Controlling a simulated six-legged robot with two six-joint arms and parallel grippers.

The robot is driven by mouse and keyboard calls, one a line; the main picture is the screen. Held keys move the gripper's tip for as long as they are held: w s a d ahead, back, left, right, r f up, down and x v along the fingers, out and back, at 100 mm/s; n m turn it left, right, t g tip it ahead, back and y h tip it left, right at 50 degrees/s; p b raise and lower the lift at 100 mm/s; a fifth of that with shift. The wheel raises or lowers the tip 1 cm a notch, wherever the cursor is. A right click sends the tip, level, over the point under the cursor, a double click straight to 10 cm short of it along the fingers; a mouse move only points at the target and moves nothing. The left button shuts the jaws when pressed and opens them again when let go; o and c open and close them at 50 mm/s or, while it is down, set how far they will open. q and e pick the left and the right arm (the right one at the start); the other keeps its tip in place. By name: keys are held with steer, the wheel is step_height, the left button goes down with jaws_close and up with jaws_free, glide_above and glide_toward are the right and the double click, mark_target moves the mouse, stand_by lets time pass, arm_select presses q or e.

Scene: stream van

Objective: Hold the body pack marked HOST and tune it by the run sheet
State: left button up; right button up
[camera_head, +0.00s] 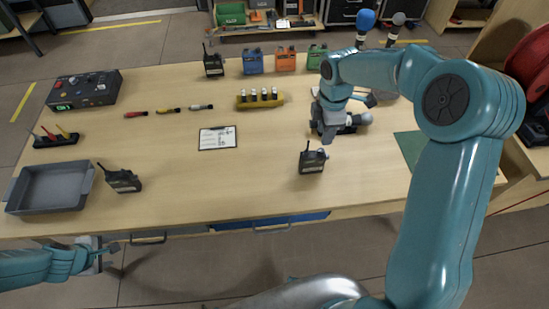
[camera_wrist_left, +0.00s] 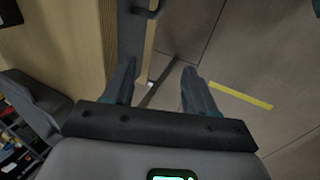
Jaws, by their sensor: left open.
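Three black body packs with stub antennas are on the table: one at the back (camera_head: 214,66), one at the front left (camera_head: 123,180), one at the front right (camera_head: 312,161). Their labels are too small to read, so I cannot tell which is HOST. The run sheet (camera_head: 218,138) lies on a clipboard mid-table, its writing illegible. My right gripper (camera_head: 328,134) points down just behind the front-right pack; its finger gap does not show clearly. My left gripper (camera_head: 105,254) is below the table's front edge, open and empty, as the left wrist view (camera_wrist_left: 155,92) also shows.
A grey tray (camera_head: 50,206) and a control box (camera_head: 84,90) stand at left. Blue (camera_head: 252,62), orange (camera_head: 285,60) and green (camera_head: 316,57) packs line the back. A yellow holder (camera_head: 245,103) carries small cylinders. A microphone-like thing (camera_head: 364,118) lies beside my right gripper. The front middle is clear.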

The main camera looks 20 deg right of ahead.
arm_select(q)
steer(key=w+a+r+n+t+y, duration=0.15)
steer(key=a+r+n, duration=0.25)
steer(key=a, duration=0.6)
steer(key=w+a+r+n+t+y, duration=0.15)
steer(key=a+r+n, duration=0.3)
steer(key=a, duration=0.55)
arm_select(e)
steer(key=shift+w+f, duration=0.1)
arm_select(q)
steer(key=w+d+r+m+t+h, duration=0.1)
steer(key=w+d+r+m+h, duration=0.25)
steer(key=w+d, duration=0.6)
steer(key=w+d+r+m+t+h, duration=0.15)
steer(key=w+d+r+h, duration=0.35)
steer(key=d, duration=0.7)
steer(key=w+d+r+m+h, duration=0.2)
steer(key=w+d+r+m, duration=0.1)
steer(key=w+d, duration=0.6)
steer(key=g+h, duration=0.6)
steer(key=g, duration=0.7)
glide_toward(300, 163)
steer(key=shift+d+r+m+y, duration=0.1)
steer(key=shift+d+m+y, duration=0.15)
steer(key=shift+d, duration=0.3)
steer(key=shift+s+d, duration=0.25)
steer(key=shift+d, duration=0.25)
steer(key=shift+x, duration=4.65)
